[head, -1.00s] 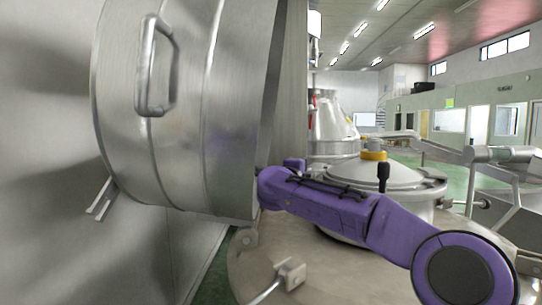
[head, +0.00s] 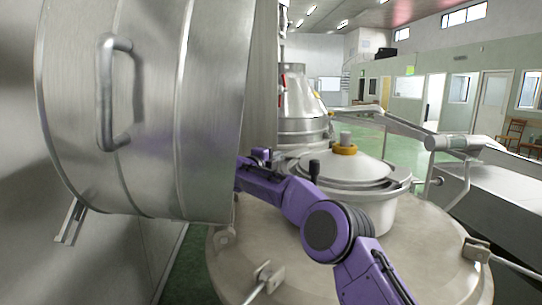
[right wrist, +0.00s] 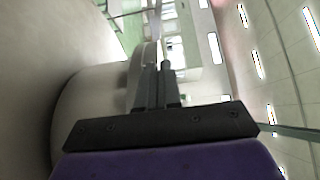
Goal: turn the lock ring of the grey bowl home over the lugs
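A lidded grey metal bowl (head: 384,207) stands upright on a broad round steel cover, with a yellow collar (head: 344,149) on its lid. I cannot tell its lock ring and lugs apart from the rim. My right arm reaches across in front of it to the left. My right gripper (right wrist: 159,82) shows its two fingers close together in the right wrist view, with nothing visible between them. In the head view its fingertips are hidden near the large drum's edge. A black knob (head: 314,168) stands just above my arm; I cannot tell what it belongs to. My left gripper is not in view.
A large steel drum (head: 210,110) with a bar handle (head: 106,92) fills the left, close to my right wrist. The round steel cover (head: 415,262) has metal clamps (head: 264,283). A steel machine (head: 302,110) stands behind. Green floor lies beyond.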

